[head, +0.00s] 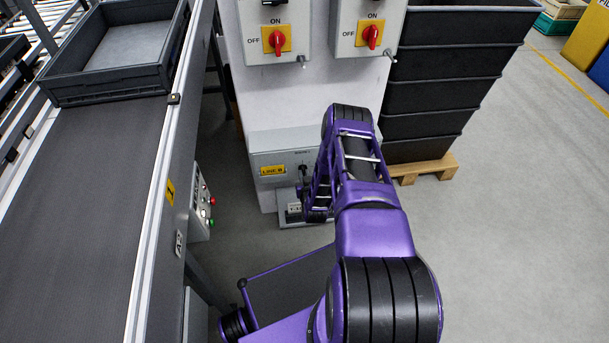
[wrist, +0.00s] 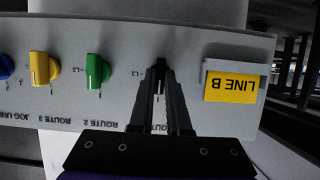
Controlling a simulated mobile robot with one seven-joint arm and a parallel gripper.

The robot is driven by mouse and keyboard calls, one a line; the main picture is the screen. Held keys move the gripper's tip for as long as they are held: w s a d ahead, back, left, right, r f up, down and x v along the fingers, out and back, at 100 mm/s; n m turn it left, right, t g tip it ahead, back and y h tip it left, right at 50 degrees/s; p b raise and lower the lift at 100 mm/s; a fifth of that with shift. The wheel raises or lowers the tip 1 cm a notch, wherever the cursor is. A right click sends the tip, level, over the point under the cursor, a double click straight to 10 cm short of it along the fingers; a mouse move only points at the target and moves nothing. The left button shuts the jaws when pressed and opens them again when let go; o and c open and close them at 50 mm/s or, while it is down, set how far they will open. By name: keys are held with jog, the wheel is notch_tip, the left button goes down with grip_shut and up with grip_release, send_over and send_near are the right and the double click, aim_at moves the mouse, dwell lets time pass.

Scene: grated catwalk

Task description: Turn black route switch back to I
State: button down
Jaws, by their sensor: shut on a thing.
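The black route switch (wrist: 160,66) is a small black knob on the grey panel (wrist: 125,55), which appears upside down in the wrist view. It sits between the green knob and the yellow LINE B label. My gripper (wrist: 160,84) is shut on it, with one finger on each side. The fingers cover much of the knob, so I cannot tell which mark it points to. In the head view the low grey box (head: 262,150) with the LINE B label (head: 272,170) stands behind my arm, which hides its right part.
A green knob (wrist: 97,72), a yellow knob (wrist: 43,68) and a blue knob (wrist: 5,67) line the same panel. Two boxes with red ON/OFF switches (head: 276,40) (head: 371,35) hang above. A conveyor (head: 75,180) runs at left; stacked black bins (head: 440,92) stand at right.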

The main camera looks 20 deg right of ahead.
dwell(0.4)
jog(key=c, duration=0.9)
grip_release()
jog(key=shift+s, duration=0.1)
